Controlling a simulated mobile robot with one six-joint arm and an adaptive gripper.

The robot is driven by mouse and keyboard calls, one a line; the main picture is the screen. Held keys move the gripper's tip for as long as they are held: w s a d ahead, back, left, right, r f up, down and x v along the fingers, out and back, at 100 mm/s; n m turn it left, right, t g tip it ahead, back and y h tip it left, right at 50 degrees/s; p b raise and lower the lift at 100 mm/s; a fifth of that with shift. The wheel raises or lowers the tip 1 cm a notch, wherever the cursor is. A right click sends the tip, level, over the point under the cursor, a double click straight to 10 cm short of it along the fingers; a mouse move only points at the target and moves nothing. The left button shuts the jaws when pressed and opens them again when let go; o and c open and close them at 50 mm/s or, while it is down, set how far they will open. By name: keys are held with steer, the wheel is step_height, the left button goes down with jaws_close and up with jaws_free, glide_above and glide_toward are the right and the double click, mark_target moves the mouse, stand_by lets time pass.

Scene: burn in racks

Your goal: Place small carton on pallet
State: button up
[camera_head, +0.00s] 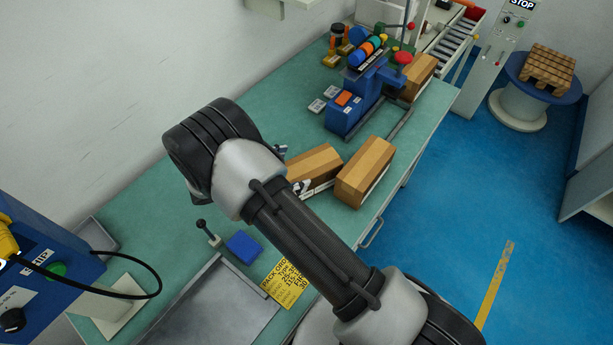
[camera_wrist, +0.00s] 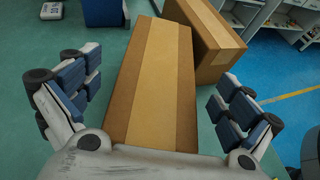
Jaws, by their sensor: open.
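Two brown cartons with lighter tape bands lie close together on the green bench. The left carton (camera_head: 318,162) is partly hidden by my arm; in the wrist view this carton (camera_wrist: 155,80) lies lengthwise between my fingers. The right carton (camera_head: 365,172) is beside it and also shows in the wrist view (camera_wrist: 208,38). A third carton (camera_head: 419,76) stands behind the blue machine. I cannot tell which one is the small carton. My gripper (camera_wrist: 157,95) is open, with a finger on each side of the left carton and gaps showing. The wooden slatted pallet (camera_head: 550,68) sits on a round blue-topped stand at the far right.
A blue machine (camera_head: 352,108) with coloured rollers stands beyond the cartons. A grey control post (camera_head: 492,68) stands between bench and pallet. A yellow label sheet (camera_head: 287,281) and a blue block (camera_head: 243,247) lie nearer. The blue floor right of the bench is open.

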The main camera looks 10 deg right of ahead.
steer(key=shift+x, duration=1.2)
steer(key=shift+a, duration=0.1)
steer(key=shift+c, duration=0.3)
steer(key=c, duration=2)
steer(key=shift+c, duration=0.5)
steer(key=shift+r, duration=0.1)
